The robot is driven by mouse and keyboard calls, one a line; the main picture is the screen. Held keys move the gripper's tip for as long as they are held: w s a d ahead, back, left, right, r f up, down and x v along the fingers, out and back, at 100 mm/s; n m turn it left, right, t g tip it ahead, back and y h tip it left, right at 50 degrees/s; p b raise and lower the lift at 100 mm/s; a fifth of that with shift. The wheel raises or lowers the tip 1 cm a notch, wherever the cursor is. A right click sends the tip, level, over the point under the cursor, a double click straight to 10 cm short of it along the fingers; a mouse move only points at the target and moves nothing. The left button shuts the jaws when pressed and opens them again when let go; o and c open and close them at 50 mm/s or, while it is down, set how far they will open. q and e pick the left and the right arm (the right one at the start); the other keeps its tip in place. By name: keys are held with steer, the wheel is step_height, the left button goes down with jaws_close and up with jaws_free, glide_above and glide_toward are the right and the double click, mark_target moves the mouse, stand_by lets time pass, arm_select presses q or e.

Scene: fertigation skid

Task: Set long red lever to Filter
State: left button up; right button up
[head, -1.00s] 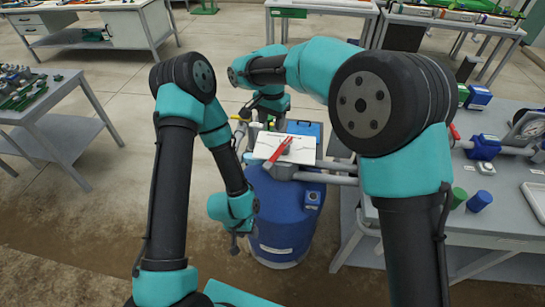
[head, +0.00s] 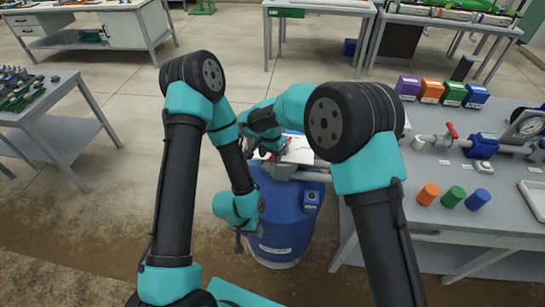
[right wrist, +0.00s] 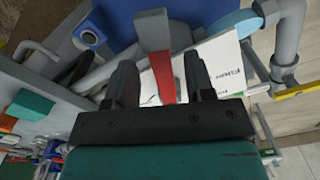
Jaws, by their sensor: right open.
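The long red lever (right wrist: 162,75) stands on a white plate (head: 299,152) on top of the blue tank (head: 288,215). In the right wrist view the lever runs between the two fingers of my right gripper (right wrist: 161,72), which is open around it; contact cannot be told. The plate's printed word "Filter" (right wrist: 226,76) shows to the right of the fingers. In the head view my right arm hides most of the lever. My left gripper (head: 239,242) hangs low at the tank's left side, too small to read.
Grey pipes (head: 312,176) run across the tank top. The right bench (head: 405,222) holds several coloured boxes and cylinders, and a pipe with a small red-handled valve (head: 452,131). Open floor lies left of the tank.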

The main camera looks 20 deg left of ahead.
steer(key=shift+f, duration=0.6)
jaws_close()
